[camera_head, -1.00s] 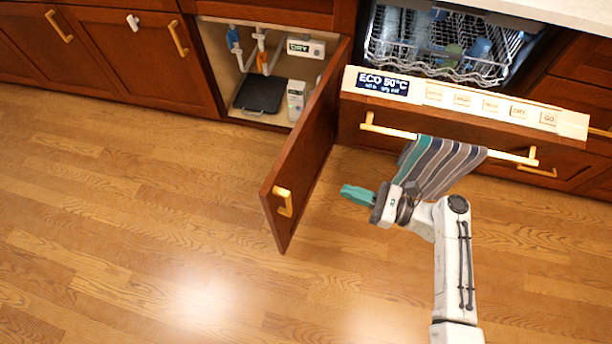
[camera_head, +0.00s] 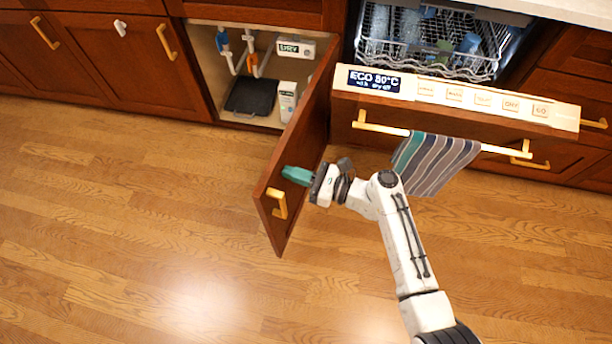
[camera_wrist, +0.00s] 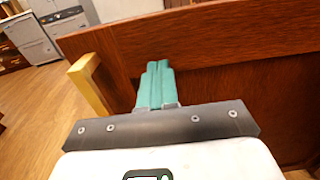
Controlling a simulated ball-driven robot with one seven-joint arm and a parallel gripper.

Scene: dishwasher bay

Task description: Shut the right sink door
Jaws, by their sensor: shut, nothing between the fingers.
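The right sink door (camera_head: 298,160) stands wide open, jutting out from the sink cabinet toward the viewer. Its brass handle (camera_head: 279,203) is near the free edge. My gripper (camera_head: 290,174) is shut and empty, with its teal fingers at the right side of the door, near the handle end. In the wrist view my gripper (camera_wrist: 156,80) points at the wooden door (camera_wrist: 215,55), with the brass handle (camera_wrist: 88,85) to its left. I cannot tell whether the fingertips touch the door.
The open sink cabinet holds pipes, a dark tray (camera_head: 250,97) and a white box (camera_head: 288,100). Right of the door, the dishwasher door (camera_head: 455,110) is lowered, with a striped towel (camera_head: 435,163) on its bar. The wooden floor (camera_head: 130,220) in front is clear.

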